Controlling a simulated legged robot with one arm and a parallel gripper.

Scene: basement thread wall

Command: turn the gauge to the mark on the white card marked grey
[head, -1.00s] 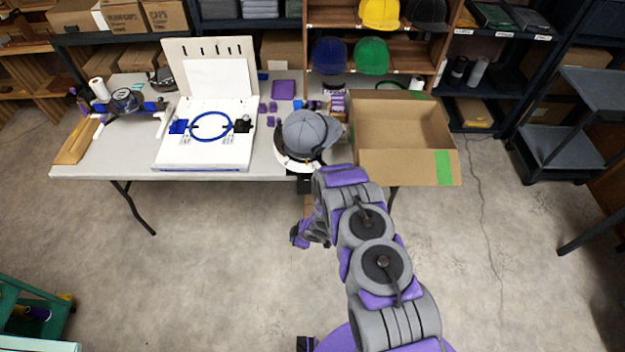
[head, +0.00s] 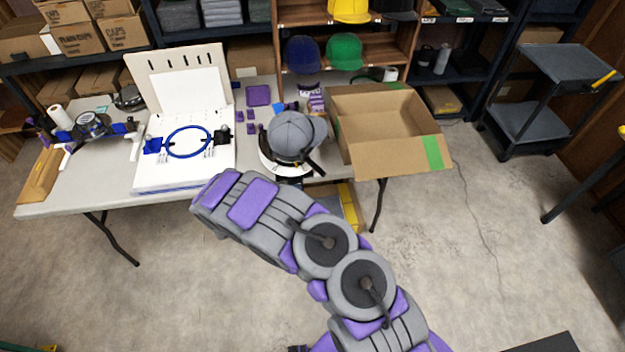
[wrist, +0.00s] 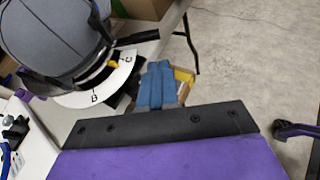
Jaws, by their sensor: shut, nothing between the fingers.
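The gauge, a white round dial (head: 268,158) with a grey cap (head: 293,132) on top, stands at the table's front edge. In the wrist view the dial (wrist: 123,72) shows the letters B and C and a small yellow piece at its rim under the cap (wrist: 55,35). My gripper (wrist: 158,68) shows its blue fingers together and empty, beside the dial on its right, apart from it in the picture. In the head view the fingers are hidden behind my arm. I cannot make out a card marked grey.
Left of the gauge are a white board (head: 178,183) with a blue hoop (head: 188,142) and an upright panel (head: 132,68). An open cardboard box (head: 372,160) stands on the right. Small purple blocks (head: 250,128) lie behind. The floor in front is clear.

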